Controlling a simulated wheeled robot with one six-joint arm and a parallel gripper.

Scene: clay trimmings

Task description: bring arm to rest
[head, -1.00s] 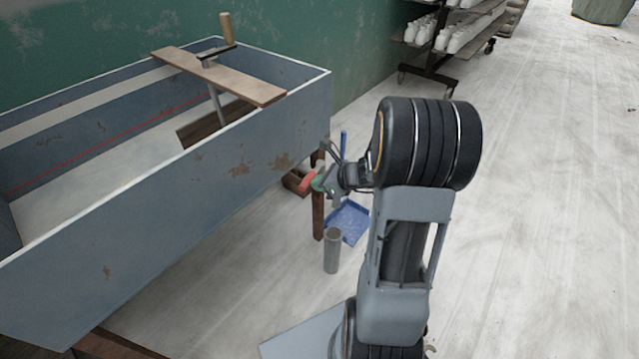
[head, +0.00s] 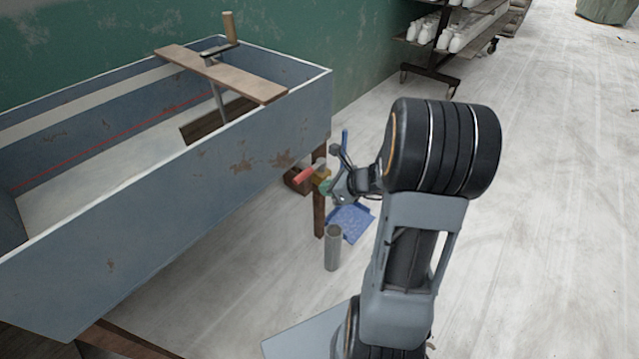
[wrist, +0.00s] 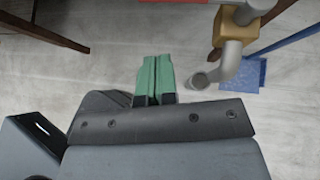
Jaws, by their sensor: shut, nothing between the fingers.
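My arm (head: 410,230) is raised and folded at the right of the basin in the head view. My gripper (head: 324,187) is beside the valve under the basin's near right corner, partly hidden by my wrist. In the wrist view its green fingers (wrist: 153,79) are together with nothing between them. A brass valve (wrist: 229,27) on a grey pipe is to the right of the fingers, apart from them in that picture.
The blue-grey basin (head: 180,200) with a plank (head: 222,74) across it fills the left. Below the valve stand a grey upright pipe (head: 333,248) and a blue dustpan (head: 350,223). A wheeled rack (head: 440,50) is at the back.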

